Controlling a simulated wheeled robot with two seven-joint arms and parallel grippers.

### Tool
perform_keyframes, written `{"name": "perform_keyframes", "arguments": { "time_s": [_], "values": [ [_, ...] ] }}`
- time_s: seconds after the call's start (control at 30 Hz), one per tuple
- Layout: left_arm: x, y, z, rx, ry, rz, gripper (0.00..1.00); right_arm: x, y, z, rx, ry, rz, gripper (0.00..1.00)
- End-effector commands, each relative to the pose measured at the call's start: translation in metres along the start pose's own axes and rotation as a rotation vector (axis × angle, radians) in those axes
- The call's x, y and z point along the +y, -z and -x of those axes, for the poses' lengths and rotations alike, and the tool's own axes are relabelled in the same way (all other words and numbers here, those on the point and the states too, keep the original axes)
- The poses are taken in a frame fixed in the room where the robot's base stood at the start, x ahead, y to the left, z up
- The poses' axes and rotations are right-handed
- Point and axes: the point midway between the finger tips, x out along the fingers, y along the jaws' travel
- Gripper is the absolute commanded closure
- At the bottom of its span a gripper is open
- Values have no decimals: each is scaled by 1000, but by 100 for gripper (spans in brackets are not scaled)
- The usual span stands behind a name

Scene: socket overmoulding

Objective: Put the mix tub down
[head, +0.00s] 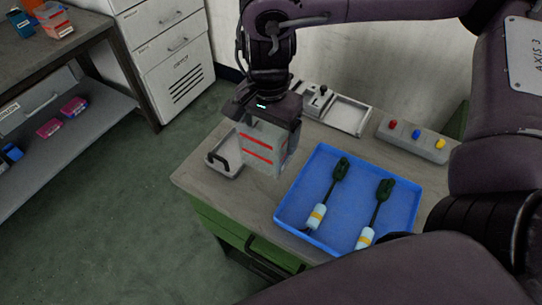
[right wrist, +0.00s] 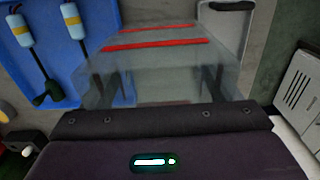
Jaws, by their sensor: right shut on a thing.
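The mix tub (head: 262,148), a clear, pale box with two red stripes, is in my right gripper (head: 268,112) above the left part of the workbench. In the right wrist view the tub (right wrist: 160,66) fills the middle, between the blue tray and a small pale tray. The jaws are shut on it, though the fingers are largely hidden in the head view. I cannot tell whether its base touches the bench. My left gripper is not in view.
The small pale tray (head: 225,160) with a dark handle is just left of the tub. The blue tray (head: 386,205) with two dark-green corded pieces is to its right. A fixture (head: 348,114) and a button box (head: 412,140) stand behind. Bare bench (head: 200,181) shows in front.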

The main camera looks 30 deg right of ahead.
Motion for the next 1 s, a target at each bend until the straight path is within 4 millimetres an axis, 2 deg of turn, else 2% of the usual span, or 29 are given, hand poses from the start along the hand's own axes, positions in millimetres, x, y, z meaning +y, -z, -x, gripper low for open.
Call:
{"name": "perform_keyframes", "arguments": {
  "time_s": [0.03, 0.1, 0.2, 0.3, 0.57, 0.97, 1.0],
  "values": [
    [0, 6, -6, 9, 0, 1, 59, 1, -1, -16, -4, -4, 0, 40],
    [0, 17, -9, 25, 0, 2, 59, 0, -1, -27, -3, -2, 1, 40],
    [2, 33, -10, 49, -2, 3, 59, 0, 0, -37, -1, -1, 1, 40],
    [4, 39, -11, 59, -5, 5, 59, 0, 0, -43, 0, 1, 2, 40],
    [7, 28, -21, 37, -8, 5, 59, 0, 0, -77, -1, -1, 1, 40],
    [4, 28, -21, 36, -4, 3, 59, 0, 0, -81, 1, 1, 1, 40],
    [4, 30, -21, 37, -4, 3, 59, 0, 0, -82, 1, 1, 1, 15]
  ]
}}
